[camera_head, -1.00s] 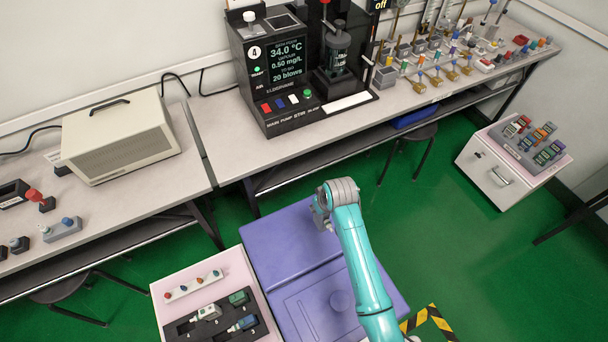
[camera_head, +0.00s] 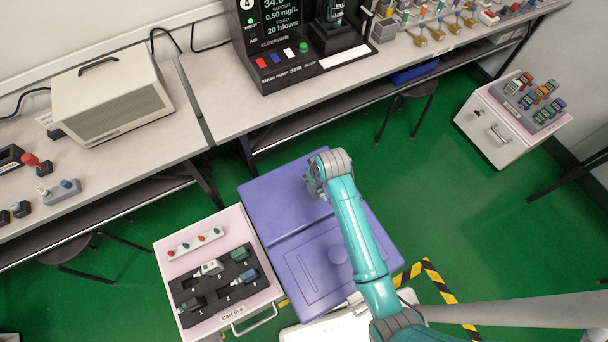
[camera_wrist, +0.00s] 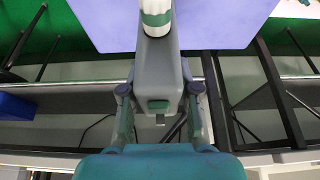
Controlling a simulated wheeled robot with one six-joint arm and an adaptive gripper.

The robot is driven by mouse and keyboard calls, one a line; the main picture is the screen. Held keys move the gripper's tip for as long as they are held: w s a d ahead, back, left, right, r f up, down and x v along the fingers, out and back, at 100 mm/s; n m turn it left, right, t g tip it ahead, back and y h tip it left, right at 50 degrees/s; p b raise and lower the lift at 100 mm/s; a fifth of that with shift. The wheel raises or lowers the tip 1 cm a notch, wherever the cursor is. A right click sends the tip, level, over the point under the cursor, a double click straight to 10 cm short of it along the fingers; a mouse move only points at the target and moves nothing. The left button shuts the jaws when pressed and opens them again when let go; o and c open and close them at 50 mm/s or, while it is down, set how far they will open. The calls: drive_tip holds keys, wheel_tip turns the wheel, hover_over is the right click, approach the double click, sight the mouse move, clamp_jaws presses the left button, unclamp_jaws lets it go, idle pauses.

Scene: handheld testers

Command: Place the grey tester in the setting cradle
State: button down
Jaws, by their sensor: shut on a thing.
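My gripper (camera_wrist: 159,92) is shut on the grey tester (camera_wrist: 158,62) in the wrist view. The tester has a grey body with a green patch and a white, green-banded end pointing up the picture. In the head view my gripper (camera_head: 315,178) is above the far part of the purple cabinet (camera_head: 275,205), and the held tester is hidden by the arm. I cannot tell which object is the setting cradle.
Cart five (camera_head: 172,243) carries a black tray with several testers. A beige box (camera_head: 110,100) and a black console (camera_head: 275,50) stand on the benches. A white cart (camera_head: 490,130) with testers stands at right. Green floor (camera_head: 430,200) is open right of the cabinet.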

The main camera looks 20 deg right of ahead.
drive_tip(key=shift+f, duration=3.7)
drive_tip(key=shift+f, duration=0.1)
drive_tip(key=c, duration=0.8)
unclamp_jaws()
drive_tip(key=shift+c, duration=0.2)
drive_tip(key=v, duration=1.2)
drive_tip(key=shift+w, duration=0.1)
